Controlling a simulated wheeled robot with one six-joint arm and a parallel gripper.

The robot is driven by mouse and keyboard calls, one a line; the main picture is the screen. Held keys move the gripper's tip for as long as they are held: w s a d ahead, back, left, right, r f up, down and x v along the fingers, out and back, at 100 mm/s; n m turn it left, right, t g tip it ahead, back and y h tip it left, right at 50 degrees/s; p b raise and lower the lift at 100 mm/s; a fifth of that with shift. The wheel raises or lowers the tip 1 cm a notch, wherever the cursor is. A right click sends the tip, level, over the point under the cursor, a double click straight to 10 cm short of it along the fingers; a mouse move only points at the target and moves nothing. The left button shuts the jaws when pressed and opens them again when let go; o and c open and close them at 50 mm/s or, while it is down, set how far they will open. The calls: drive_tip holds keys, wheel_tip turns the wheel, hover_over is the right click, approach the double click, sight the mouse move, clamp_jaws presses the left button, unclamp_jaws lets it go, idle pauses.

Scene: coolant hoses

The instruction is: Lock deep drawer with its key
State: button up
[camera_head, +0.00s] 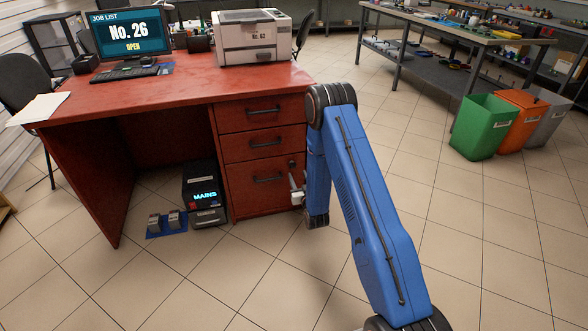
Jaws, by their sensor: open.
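The deep drawer (246,196) is the lowest and tallest front in the red desk's drawer column. It looks flush with the front. A dark round lock (292,163) shows near its upper right corner. I cannot make out a separate key, as the spot is small and partly crowded by my arm. My gripper (294,182), pale grey, is at the drawer's right edge, just below the lock and right of the drawer handle (269,179). It is open. My blue arm hides part of it, and I cannot tell whether it touches anything.
Two shallower drawers (263,112) sit above, both looking closed. A printer (250,38) and a monitor (130,33) stand on the desk (190,88). A black MAINS box (203,193) stands under it. Bins (484,126) and a workbench (440,30) are at right. The tiled floor in front is clear.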

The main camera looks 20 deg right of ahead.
sight(294, 167)
drive_tip(key=w, duration=0.7)
drive_tip(key=shift+w, duration=0.15)
drive_tip(key=c, duration=1.1)
